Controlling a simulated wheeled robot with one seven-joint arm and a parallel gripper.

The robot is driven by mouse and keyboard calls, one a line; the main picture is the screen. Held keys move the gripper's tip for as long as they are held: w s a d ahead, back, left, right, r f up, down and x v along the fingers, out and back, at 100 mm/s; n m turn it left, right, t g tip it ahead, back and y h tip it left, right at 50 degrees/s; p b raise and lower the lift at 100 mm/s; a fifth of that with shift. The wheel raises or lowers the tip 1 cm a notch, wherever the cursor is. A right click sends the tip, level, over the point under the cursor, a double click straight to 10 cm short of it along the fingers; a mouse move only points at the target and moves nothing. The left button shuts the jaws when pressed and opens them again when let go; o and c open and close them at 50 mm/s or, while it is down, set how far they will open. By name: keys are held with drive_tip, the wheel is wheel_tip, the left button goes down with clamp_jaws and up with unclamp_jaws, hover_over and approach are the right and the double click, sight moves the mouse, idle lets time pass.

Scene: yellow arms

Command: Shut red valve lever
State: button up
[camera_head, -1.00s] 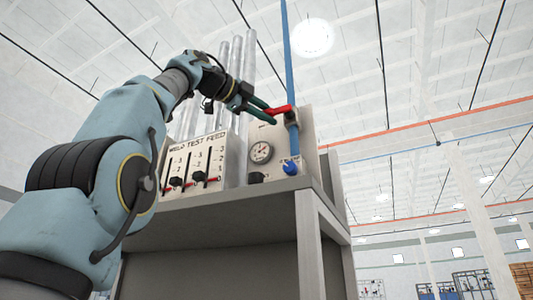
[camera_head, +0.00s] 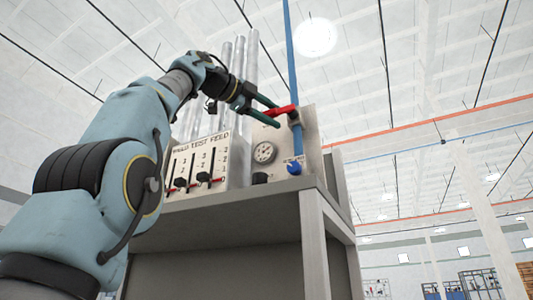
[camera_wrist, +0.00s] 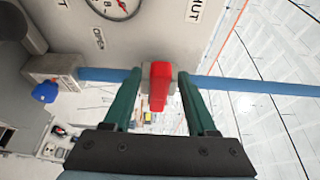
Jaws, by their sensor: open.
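The red valve lever (camera_head: 280,111) sits on the upright blue pipe, at the upper right of the pale test panel, and juts left toward my gripper. In the wrist view the red lever (camera_wrist: 159,85) points toward me from a grey valve body. My gripper (camera_head: 277,115) has two green fingers, one on each side of the lever. In the wrist view my gripper (camera_wrist: 160,74) is open, with the lever between the fingertips and narrow gaps seeming to show beside it. "OPEN" and "SHUT" labels (camera_wrist: 193,11) are on the panel.
A round gauge (camera_head: 265,152) and a blue knob (camera_head: 294,168) are below the lever. The "WELD TEST FEED" panel (camera_head: 200,160) with several small levers stands left. Grey tubes (camera_head: 238,65) rise behind. The grey bench (camera_head: 230,210) carries it all. Open air is to the right.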

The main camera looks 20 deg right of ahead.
drive_tip(key=b+v, duration=0.1)
drive_tip(key=v, duration=0.9)
drive_tip(key=shift+a+b, duration=0.3)
drive_tip(key=shift+a, duration=0.1)
drive_tip(key=shift+s, duration=0.1)
